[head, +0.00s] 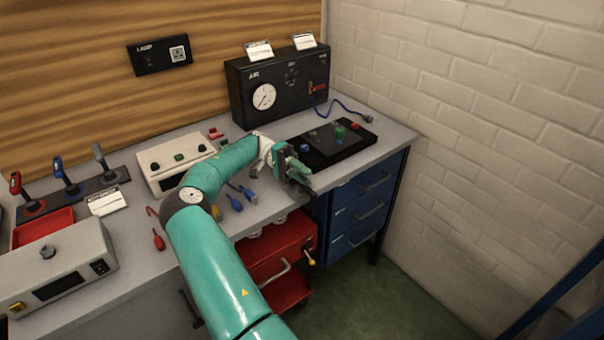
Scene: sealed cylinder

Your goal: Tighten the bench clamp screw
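My arm reaches from the bottom of the head view across the grey workbench (375,152). My gripper (303,180) is at the bench's front edge, just left of and in front of a black board (325,155). Its fingers are small and partly overlapped in this view, so I cannot tell whether they are open or shut, or whether they touch anything. I cannot clearly make out the bench clamp or its screw; the wrist and gripper cover part of the bench edge there.
A black air panel (282,85) stands behind. Blue-handled tools (235,201) lie left of my wrist. A white brick wall (470,120) bounds the right; green floor is clear in front.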

